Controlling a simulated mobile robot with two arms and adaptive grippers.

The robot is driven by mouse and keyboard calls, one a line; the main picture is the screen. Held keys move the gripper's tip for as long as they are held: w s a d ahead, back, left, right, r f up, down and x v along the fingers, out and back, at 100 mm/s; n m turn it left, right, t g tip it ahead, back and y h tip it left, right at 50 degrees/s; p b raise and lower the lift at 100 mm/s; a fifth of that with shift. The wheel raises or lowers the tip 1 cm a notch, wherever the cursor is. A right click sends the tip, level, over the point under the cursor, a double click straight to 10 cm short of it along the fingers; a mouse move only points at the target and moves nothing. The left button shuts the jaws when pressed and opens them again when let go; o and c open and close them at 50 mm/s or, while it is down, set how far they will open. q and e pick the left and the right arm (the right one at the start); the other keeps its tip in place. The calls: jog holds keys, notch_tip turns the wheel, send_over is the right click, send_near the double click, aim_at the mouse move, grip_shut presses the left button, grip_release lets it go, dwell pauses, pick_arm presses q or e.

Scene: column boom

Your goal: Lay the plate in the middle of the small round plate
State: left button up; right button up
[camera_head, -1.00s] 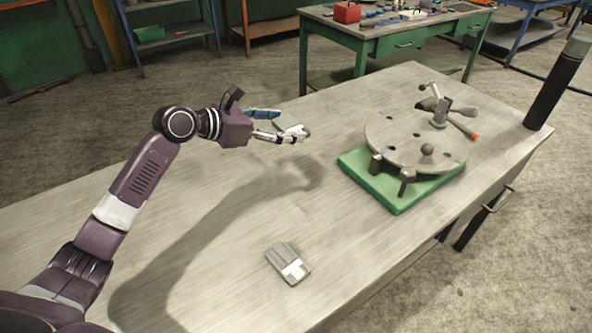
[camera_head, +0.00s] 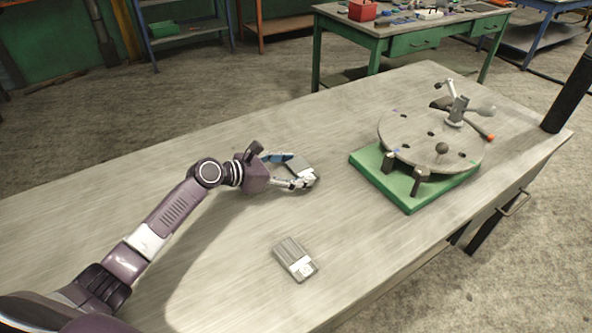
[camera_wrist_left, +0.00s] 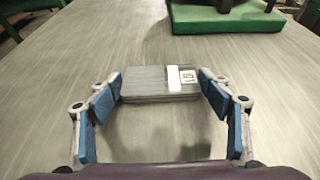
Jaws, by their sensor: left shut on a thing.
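The plate (camera_head: 301,168) is a small grey ribbed rectangular piece with a pale label end. My left gripper (camera_head: 297,171) is shut on it, one finger on each side, over the middle of the bench. In the left wrist view the plate (camera_wrist_left: 150,82) sits between the blue-padded fingertips (camera_wrist_left: 160,86). Whether it touches the bench is hard to tell. The small round plate (camera_head: 412,133) is a grey disc with holes on a green base (camera_head: 408,197), to the right of my left gripper and apart from it. My right gripper is not in view.
A second similar grey piece (camera_head: 295,260) lies on the bench (camera_head: 215,285) nearer the front. A dark post (camera_head: 572,90) rises at the bench's right end.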

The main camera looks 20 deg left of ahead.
pick_arm(q)
jog(key=shift+r, duration=0.1)
jog(key=o, duration=1.4)
jog(key=shift+f, duration=0.2)
jog(key=o, duration=0.4)
jog(key=shift+r, duration=0.1)
